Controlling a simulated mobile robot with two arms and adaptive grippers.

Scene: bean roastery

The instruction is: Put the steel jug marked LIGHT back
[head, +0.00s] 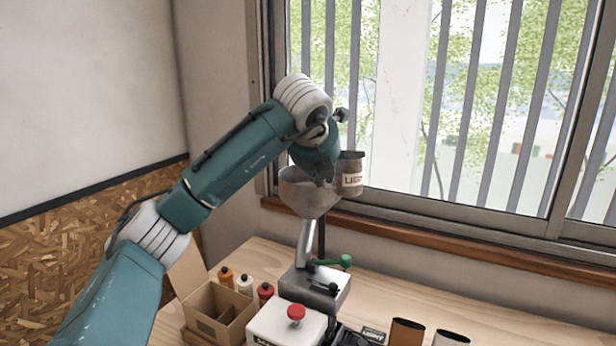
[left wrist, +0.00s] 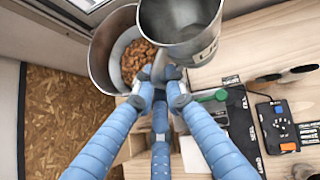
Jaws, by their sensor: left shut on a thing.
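The steel jug marked LIGHT (head: 352,180) is in my left gripper (head: 328,176), up beside the hopper's rim in front of the window. Only the first letters of its label show. In the left wrist view the jug (left wrist: 206,48) is at the top, its dark mouth toward the camera; no beans are visible inside. My left gripper (left wrist: 164,82) is shut on the jug's near side. The steel hopper (head: 305,195) is just left of the jug in the head view; in the left wrist view the hopper (left wrist: 101,55) contains brown beans. My right gripper is not in view.
Below the hopper stands a machine with a green lever (head: 345,261) and a box with a red button (head: 296,312). A cardboard box (head: 238,325) and small bottles are left. Two cups (head: 406,333) stand at the front. A dark mat (left wrist: 240,125) has labels.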

